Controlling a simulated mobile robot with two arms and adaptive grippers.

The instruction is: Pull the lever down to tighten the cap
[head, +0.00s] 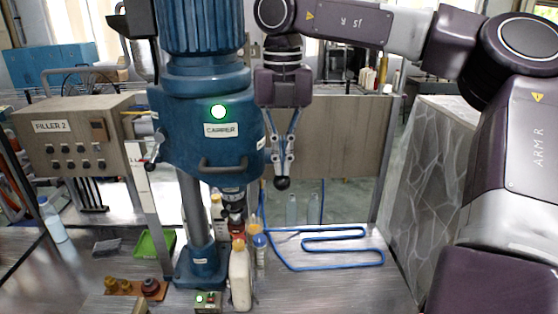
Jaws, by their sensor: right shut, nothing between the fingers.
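The blue capper (205,130), labelled CAPPER, stands left of centre with a lit green lamp (218,112) on its front. My right gripper (282,172) points down just right of the capper's body. Its fingers are closed together and hold nothing. My left gripper is out of view.
A white bottle with a yellow cap (240,278) stands in front of the column. A green tray (154,244) and a wooden cap holder (125,288) are left. The FILLER 2 panel (75,140) is far left. A blue hose (330,268) lies on the otherwise clear right side.

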